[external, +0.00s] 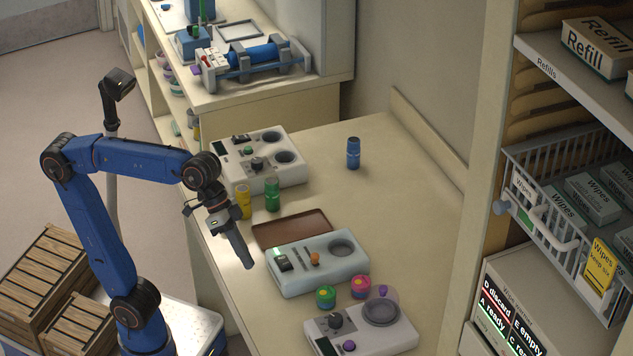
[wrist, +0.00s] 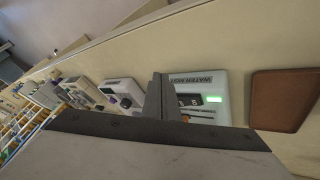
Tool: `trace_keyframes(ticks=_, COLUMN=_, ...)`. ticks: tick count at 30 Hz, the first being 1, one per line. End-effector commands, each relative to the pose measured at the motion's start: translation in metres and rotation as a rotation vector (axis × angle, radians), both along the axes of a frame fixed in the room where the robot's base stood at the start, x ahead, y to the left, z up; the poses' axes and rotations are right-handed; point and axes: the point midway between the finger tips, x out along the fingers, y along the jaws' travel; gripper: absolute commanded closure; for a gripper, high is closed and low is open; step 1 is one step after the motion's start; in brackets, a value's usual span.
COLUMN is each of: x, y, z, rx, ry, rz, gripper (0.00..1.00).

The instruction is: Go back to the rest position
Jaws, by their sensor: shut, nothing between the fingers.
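My gripper (external: 241,248) hangs from my bent blue arm, fingers pointing down, over the front edge of the counter, left of the brown tray. It is shut and empty. In the wrist view the shut fingers (wrist: 158,95) show in front of a white device with a green light (wrist: 212,99). The brown tray (external: 291,229) lies flat on the counter, and it also shows in the wrist view (wrist: 285,100). The gripper looks apart from the tray and the devices.
Yellow (external: 243,202) and green (external: 272,194) bottles stand close behind my gripper. A blue bottle (external: 353,153) stands farther back. White devices (external: 318,264) line the counter, with two small round jars (external: 326,297) between them. Wooden crates (external: 45,275) sit at lower left. The counter's right side is clear.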

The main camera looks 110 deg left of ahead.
Motion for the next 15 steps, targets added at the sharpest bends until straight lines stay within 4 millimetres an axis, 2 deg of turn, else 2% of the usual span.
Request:
trace_keyframes(ticks=1, x=-0.008, y=-0.015, z=-0.011, rx=0.013, ry=-0.002, rz=-0.059, gripper=1.0)
trace_keyframes(ticks=3, x=-0.019, y=-0.03, z=-0.025, rx=0.03, ry=-0.009, rz=-0.133, gripper=1.0)
trace_keyframes(ticks=7, x=-0.046, y=-0.052, z=-0.055, rx=0.068, ry=-0.016, rz=-0.254, gripper=1.0)
trace_keyframes(ticks=11, x=-0.072, y=-0.054, z=-0.084, rx=0.104, ry=-0.012, rz=-0.31, gripper=1.0)
trace_keyframes(ticks=15, x=-0.101, y=-0.045, z=-0.113, rx=0.14, ry=0.004, rz=-0.322, gripper=1.0)
